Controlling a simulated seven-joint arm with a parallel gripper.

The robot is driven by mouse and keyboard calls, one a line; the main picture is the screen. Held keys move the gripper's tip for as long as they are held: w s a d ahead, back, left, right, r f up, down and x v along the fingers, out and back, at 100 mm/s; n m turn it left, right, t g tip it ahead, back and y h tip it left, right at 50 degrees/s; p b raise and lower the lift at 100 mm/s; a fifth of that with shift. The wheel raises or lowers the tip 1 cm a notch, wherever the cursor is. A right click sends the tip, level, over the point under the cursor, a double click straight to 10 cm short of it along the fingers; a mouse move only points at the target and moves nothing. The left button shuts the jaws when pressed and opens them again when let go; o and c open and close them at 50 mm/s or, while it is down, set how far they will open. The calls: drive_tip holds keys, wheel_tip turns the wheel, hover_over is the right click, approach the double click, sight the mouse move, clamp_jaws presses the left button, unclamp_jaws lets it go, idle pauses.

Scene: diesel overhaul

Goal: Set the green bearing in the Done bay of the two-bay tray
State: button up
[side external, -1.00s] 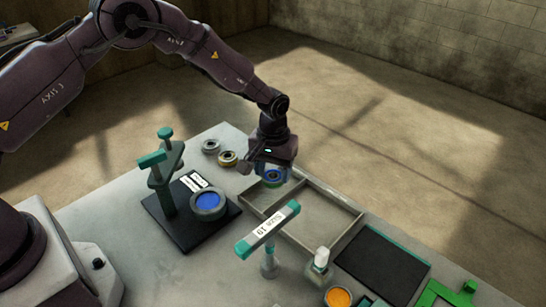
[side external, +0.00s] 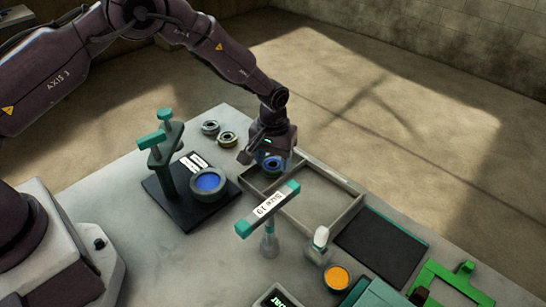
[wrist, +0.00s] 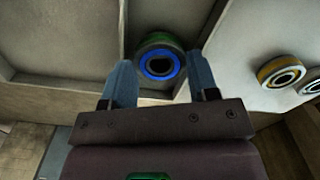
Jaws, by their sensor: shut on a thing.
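The green bearing (side external: 272,163) has a blue ring face and a dark bore. My gripper (side external: 272,157) is shut on it, at the left bay of the two-bay tray (side external: 320,229) in the side view. In the wrist view the bearing (wrist: 160,62) sits between the two fingertips (wrist: 158,75), right of the tray's divider (wrist: 124,30). I cannot tell whether its underside touches the tray floor. No Done marking is readable on the tray. The tray's larger right bay looks empty.
A gold-ringed bearing (side external: 228,139) and a grey one (side external: 210,128) lie left of the tray. A black fixture (side external: 182,205) holds a blue-faced ring. A dark pad (side external: 380,245) lies to the right.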

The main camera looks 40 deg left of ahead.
drive_tip(key=shift+f, duration=0.2)
drive_tip(key=o, duration=1.2)
drive_tip(key=shift+o, duration=0.2)
drive_tip(key=shift+r, duration=3.5)
wheel_tip(320, 180, up, 4)
